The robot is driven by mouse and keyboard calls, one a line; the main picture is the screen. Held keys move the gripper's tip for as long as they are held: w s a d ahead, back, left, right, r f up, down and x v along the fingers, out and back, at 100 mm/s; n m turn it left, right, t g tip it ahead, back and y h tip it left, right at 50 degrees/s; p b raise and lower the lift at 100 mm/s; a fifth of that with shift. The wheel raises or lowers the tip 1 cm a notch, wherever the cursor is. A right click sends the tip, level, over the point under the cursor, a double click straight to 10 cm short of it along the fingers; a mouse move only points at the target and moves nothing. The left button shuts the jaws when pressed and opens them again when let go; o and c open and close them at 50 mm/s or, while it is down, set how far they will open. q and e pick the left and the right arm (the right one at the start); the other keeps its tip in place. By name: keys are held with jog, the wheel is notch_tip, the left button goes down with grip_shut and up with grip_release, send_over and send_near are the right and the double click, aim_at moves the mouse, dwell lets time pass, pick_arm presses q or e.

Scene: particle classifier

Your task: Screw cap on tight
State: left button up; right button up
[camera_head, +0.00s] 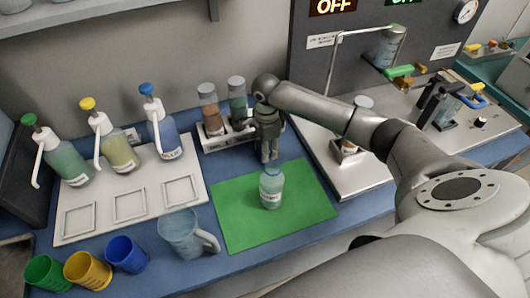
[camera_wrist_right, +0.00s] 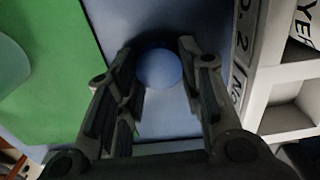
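A clear bottle (camera_head: 272,188) with pale contents and a label stands upright on the green mat (camera_head: 240,225). Its edge also shows at the left of the right wrist view (camera_wrist_right: 10,66). My right gripper (camera_head: 268,155) points down just behind the bottle, near the mat's back edge. In the right wrist view my right gripper (camera_wrist_right: 159,65) has its fingers apart, one on each side of a round blue cap (camera_wrist_right: 158,68). Slim gaps seem to show beside the cap, over the blue table. The cap is not visible in the head view. My left gripper is not in view.
A white rack (camera_head: 228,137) with two vials stands behind the gripper. A clear jug (camera_head: 186,236) stands left of the mat, near several coloured cups. Pump bottles stand on a white tray (camera_head: 190,210). A metal-plated machine (camera_head: 350,185) is to the right.

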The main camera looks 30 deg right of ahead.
jog(key=shift+r, duration=0.1)
notch_tip(320, 180, up, 10)
jog(key=b, duration=0.2)
dwell(0.4)
dwell(0.4)
